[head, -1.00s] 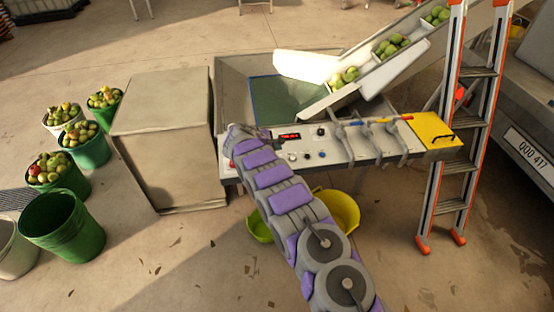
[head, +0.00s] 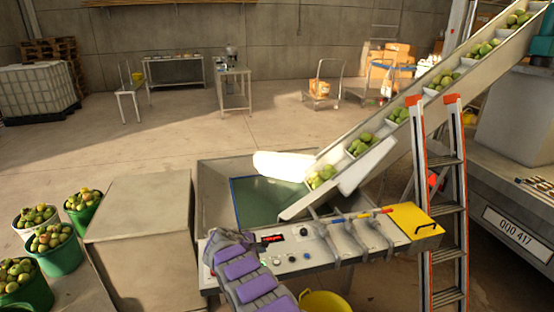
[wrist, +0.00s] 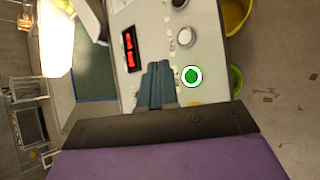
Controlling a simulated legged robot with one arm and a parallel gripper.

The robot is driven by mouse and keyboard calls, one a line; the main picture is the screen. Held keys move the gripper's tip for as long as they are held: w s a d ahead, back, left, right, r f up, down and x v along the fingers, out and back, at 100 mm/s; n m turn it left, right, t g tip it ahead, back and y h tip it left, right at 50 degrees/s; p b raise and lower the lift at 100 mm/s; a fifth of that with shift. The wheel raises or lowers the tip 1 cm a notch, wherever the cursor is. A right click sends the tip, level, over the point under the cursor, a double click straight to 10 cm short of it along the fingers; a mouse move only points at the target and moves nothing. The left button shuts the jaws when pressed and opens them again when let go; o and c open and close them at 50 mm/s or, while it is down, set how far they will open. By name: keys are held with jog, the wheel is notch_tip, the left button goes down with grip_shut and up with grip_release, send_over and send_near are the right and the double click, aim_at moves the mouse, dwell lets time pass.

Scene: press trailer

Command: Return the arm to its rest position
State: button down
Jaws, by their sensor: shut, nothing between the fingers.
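My arm, grey with purple pads, reaches up from the bottom of the head view to the left end of a white control panel (head: 330,240). In the wrist view my gripper (wrist: 158,68) has its blue-grey fingers together with nothing between them. The fingers point at the panel (wrist: 160,25), close to a green round button (wrist: 191,76) with a white ring and a red lit display (wrist: 130,48). A gap or touch between fingertips and panel cannot be told. In the head view the arm's end hides the panel's left corner.
A beige box (head: 145,230) stands left of the panel. Fruit-filled buckets (head: 55,248) stand at the far left. A conveyor (head: 400,125) with green fruit rises to the right behind an orange ladder (head: 440,200). A yellow bucket (head: 325,302) is below the panel.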

jog(key=s+d+r+m+g, duration=0.2)
jog(key=s+d+r+m, duration=0.3)
jog(key=d+r, duration=0.4)
jog(key=s+d+r+m+g, duration=0.2)
jog(key=s+d+r+m, duration=0.1)
jog(key=s+d+r, duration=0.6)
jog(key=s+d+r+m+g, duration=0.25)
jog(key=s+d+r, duration=0.3)
jog(key=s, duration=0.35)
jog(key=s+d+r+m+g+y, duration=0.1)
jog(key=s+r+m, duration=0.1)
jog(key=s, duration=0.7)
jog(key=s+d+r+m+y, duration=0.2)
jog(key=s+m, duration=0.1)
jog(key=s, duration=0.6)
jog(key=s+a+f+m+y, duration=0.1)
jog(key=s+a+m, duration=0.1)
jog(key=s, duration=0.8)
jog(key=s+a+f+m+g+y, duration=0.1)
jog(key=s, duration=0.9)
jog(key=shift+s+a+f+m+y, duration=0.2)
jog(key=shift+s+a+m+y, duration=0.1)
jog(key=shift+s+a+m, duration=0.05)
